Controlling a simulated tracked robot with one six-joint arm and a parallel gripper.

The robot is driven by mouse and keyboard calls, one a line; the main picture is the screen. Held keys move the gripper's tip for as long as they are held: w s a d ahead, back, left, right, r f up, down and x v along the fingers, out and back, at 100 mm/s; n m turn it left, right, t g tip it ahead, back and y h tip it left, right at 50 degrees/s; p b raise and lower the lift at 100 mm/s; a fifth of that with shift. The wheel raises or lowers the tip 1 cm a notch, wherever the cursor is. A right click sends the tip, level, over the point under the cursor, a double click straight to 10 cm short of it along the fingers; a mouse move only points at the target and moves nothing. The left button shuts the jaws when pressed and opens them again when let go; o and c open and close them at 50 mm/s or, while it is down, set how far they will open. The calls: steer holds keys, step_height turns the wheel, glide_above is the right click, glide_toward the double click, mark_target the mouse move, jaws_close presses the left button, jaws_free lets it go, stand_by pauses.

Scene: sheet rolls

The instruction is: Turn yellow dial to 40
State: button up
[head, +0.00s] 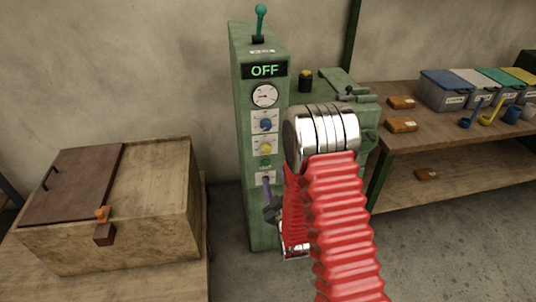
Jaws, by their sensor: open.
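The yellow dial (266,147) is a small round knob on a white plate on the front of the green control column (242,150). Its setting is too small to read. A blue dial (266,124) sits just above it. My red-sleeved arm rises from the bottom, bends at a silver joint and comes down beside the column. My gripper (271,212), dark grey and partly hidden by my arm, is low in front of the column. It is open, well below the yellow dial and apart from it.
Above the dials are a gauge (265,95), an OFF display (265,70) and a teal lever (260,22). Below them are a green button (265,163) and a purple lever (266,190), close to my gripper. A wooden box (150,225) stands left; a bench (440,135) with bins stands right.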

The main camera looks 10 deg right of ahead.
mark_target(267, 151)
steer(key=w, duration=1.4)
steer(key=shift+c, duration=0.6)
steer(key=shift+s, duration=0.1)
steer(key=c, duration=0.9)
steer(key=shift+d, duration=0.15)
